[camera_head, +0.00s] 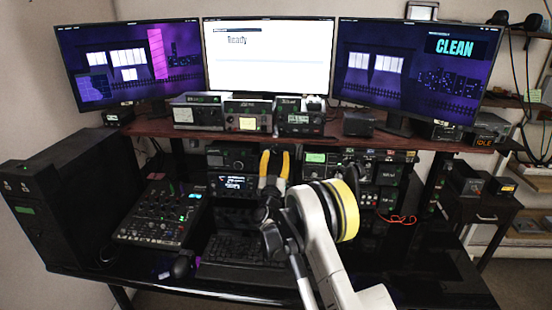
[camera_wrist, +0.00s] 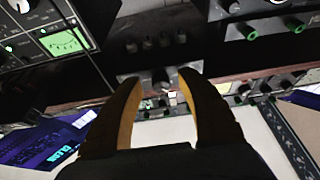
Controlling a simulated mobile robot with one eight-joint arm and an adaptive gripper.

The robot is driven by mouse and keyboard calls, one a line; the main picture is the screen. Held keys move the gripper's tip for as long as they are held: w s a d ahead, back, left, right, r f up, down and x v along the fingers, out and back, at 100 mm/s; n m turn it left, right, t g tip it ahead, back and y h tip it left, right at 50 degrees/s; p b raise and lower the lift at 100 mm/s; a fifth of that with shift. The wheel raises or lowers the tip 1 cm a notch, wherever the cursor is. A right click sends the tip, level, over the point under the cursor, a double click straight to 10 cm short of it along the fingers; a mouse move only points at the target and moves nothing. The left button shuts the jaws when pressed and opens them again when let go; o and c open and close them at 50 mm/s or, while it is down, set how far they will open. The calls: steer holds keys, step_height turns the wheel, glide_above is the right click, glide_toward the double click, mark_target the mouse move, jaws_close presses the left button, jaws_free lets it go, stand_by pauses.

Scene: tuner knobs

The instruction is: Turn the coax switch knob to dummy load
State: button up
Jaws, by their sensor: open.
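My gripper (camera_head: 274,153) is open, its two yellow fingers raised in front of the equipment below the desk shelf. In the wrist view, which looks upside down, the gripper (camera_wrist: 161,76) has its fingertips spread apart with nothing held between them. A small grey panel with a dark knob (camera_wrist: 160,82) shows between and beyond the fingertips. It may be the coax switch, but its labels are too small to read. I cannot tell the knob's pointer position or whether a finger touches it. In the head view my gripper hides the equipment behind it.
A wooden shelf (camera_head: 150,127) carries several radios and three monitors. Stacked radios (camera_head: 232,185) stand left of my gripper and more equipment (camera_head: 322,158) stands to its right. A mixer (camera_head: 160,214) and keyboard (camera_head: 240,250) lie on the black desk. A red cable (camera_head: 398,218) hangs at right.

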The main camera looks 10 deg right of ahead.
steer(key=shift+w+d+r, duration=0.1)
steer(key=shift+w+r, duration=0.05)
steer(key=shift+w, duration=0.15)
jaws_close()
